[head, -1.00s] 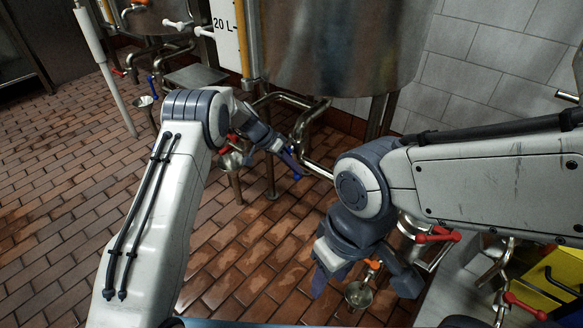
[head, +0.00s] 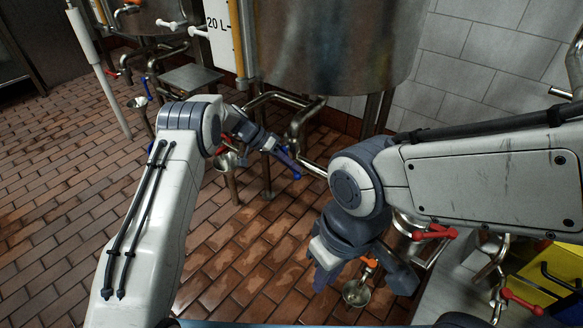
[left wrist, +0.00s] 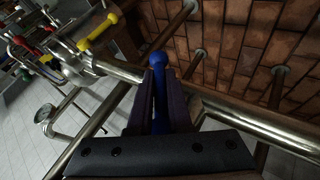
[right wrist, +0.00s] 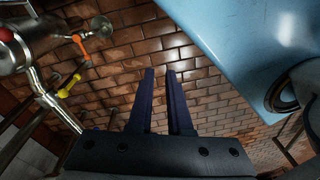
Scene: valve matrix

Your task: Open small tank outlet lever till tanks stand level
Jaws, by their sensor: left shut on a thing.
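My left gripper (head: 284,158) is below the large steel tank (head: 330,40), beside its outlet pipework (head: 298,125). In the left wrist view it is shut on a blue lever (left wrist: 158,60), whose rounded end shows between the fingers. The lever's blue tip also shows in the head view (head: 297,177). The lever's pivot is hidden by the gripper. My right gripper (right wrist: 161,72) is open and empty over the floor, with a narrow gap between its fingers. A white scale marked 20 L (head: 217,30) stands at the tank's left. No liquid level can be read.
A second steel tank (head: 150,18) stands at the back left. A yellow box (head: 555,270) is at the right edge. The brick floor is mostly clear.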

